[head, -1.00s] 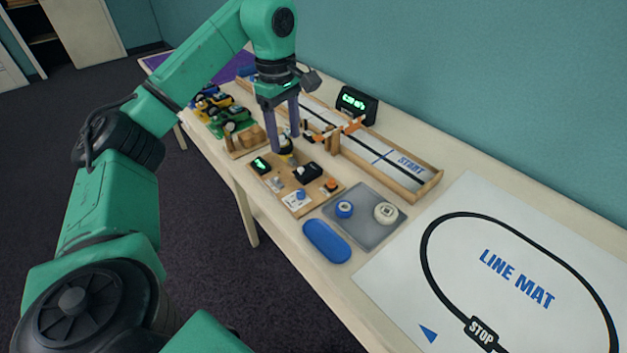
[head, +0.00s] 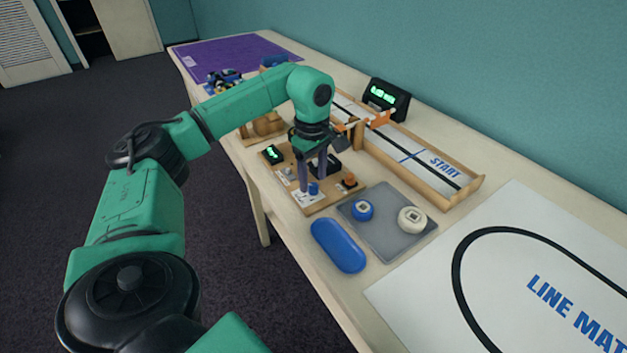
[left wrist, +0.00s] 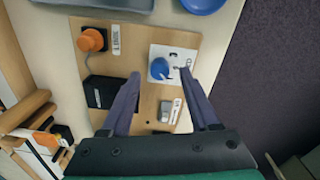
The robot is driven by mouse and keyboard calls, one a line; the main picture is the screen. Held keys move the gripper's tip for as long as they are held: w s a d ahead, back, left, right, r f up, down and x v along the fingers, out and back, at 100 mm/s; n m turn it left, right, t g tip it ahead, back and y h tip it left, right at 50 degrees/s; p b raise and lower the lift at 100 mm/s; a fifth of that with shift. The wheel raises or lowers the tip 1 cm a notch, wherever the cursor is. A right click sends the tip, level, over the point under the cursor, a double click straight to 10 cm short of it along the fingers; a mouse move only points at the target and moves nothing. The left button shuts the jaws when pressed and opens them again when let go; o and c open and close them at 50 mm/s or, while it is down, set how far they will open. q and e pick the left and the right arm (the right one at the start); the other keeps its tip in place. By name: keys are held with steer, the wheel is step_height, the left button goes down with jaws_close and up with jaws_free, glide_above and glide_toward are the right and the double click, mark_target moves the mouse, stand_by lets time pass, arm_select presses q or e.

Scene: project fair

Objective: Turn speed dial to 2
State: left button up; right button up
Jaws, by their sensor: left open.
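The speed dial is a blue knob (head: 314,188) on a white marked plate (head: 306,199) at the front of a wooden control board (head: 325,205). In the left wrist view the knob (left wrist: 160,68) sits ahead, between the tips of my left gripper (left wrist: 160,74). A pale pointer mark shows on it, but the plate's numbers are too small to read. My left gripper (head: 312,181) is open, pointing down over the dial, with a finger on either side. I cannot tell whether the fingers touch it. My right gripper is in neither view.
A grey tray (head: 385,238) with two round pieces and a blue oval dish (head: 338,246) lie in front. A wooden track (head: 440,183) stands behind.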

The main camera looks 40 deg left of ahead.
arm_select(q)
steer(key=shift+f, duration=0.85)
jaws_close()
